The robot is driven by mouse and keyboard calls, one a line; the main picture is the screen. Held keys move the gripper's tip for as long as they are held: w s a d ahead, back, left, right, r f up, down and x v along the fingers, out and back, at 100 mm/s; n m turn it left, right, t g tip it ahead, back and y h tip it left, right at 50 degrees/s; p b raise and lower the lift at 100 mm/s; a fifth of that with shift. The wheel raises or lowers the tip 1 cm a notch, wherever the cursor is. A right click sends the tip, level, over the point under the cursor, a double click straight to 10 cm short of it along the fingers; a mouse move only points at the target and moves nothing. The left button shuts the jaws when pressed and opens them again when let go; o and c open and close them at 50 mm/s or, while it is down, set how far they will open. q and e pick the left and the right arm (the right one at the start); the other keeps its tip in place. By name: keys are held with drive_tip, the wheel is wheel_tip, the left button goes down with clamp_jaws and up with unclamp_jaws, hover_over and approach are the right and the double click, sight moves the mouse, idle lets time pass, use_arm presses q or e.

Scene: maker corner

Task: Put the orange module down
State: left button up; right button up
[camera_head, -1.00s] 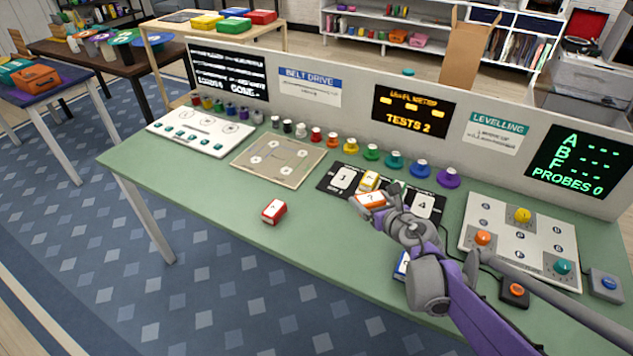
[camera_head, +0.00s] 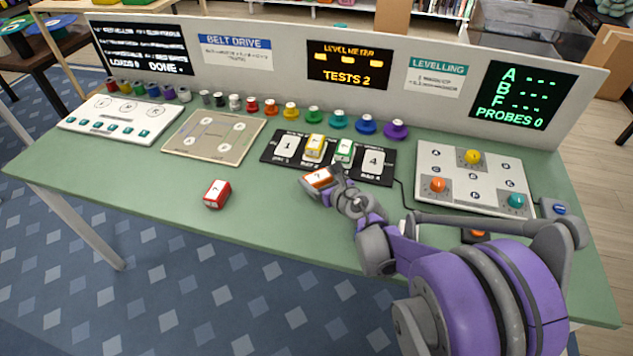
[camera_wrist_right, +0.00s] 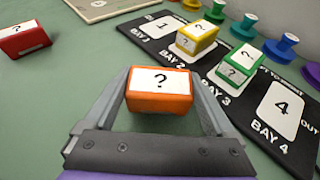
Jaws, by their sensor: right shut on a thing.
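The orange module (camera_head: 318,178), with a white question-mark top, is held between the fingers of my right gripper (camera_head: 325,180). In the right wrist view the orange module (camera_wrist_right: 159,89) sits between both fingers of the gripper (camera_wrist_right: 165,100), in front of the black bay board (camera_wrist_right: 160,27). In the head view the board (camera_head: 268,149) carries a yellow module (camera_head: 314,147) and a green module (camera_head: 344,151) in its middle bays; bays 1 and 4 are bare. Whether the orange module touches the table is unclear. My left gripper is not in view.
A red module (camera_head: 217,194) lies on the green table left of the gripper. A white panel with coloured knobs (camera_head: 455,201) is to the right and a beige plate (camera_head: 190,152) to the left. The table front between red module and gripper is clear.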

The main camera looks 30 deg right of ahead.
drive_tip(key=shift+f, duration=0.6)
drive_tip(key=shift+f, duration=0.15)
drive_tip(key=o, duration=1.1)
drive_tip(key=shift+o, duration=0.2)
